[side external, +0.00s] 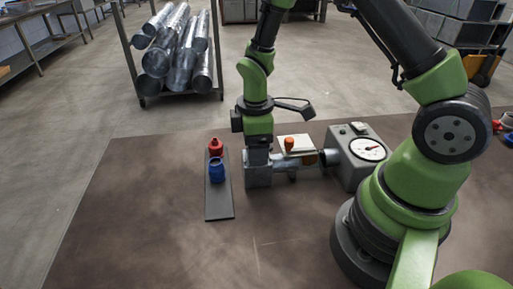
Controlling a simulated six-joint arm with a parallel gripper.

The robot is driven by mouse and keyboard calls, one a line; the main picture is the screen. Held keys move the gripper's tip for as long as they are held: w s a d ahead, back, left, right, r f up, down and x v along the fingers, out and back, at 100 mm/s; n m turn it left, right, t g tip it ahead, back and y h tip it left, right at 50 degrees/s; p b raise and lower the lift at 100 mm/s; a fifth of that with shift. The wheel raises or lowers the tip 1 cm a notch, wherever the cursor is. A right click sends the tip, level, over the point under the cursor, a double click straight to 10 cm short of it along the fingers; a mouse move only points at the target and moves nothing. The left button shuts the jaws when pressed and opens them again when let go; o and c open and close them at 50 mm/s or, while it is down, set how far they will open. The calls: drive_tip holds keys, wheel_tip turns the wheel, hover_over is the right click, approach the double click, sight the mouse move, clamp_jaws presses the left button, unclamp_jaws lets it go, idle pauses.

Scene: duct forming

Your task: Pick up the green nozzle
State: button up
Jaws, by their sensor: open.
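A red nozzle (215,147) and a blue nozzle (216,170) stand upright on a dark narrow strip (219,205). The red one is behind the blue one. I cannot make out a green nozzle; the only green I see is on my own arm. My gripper (257,182) points down just right of the strip, in front of the left end of a metal tube device. It is open, but its fingers are hard to tell from the grey metal around them. Whether anything is between them cannot be seen.
A grey box with a round dial (368,150) stands right of my gripper, with a metal tube (307,161) and an orange knob (289,143) on its left. A rack of metal ducts (177,55) stands behind. The brown tabletop (140,215) is clear at left and front.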

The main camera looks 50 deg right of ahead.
drive_tip(key=c, duration=1)
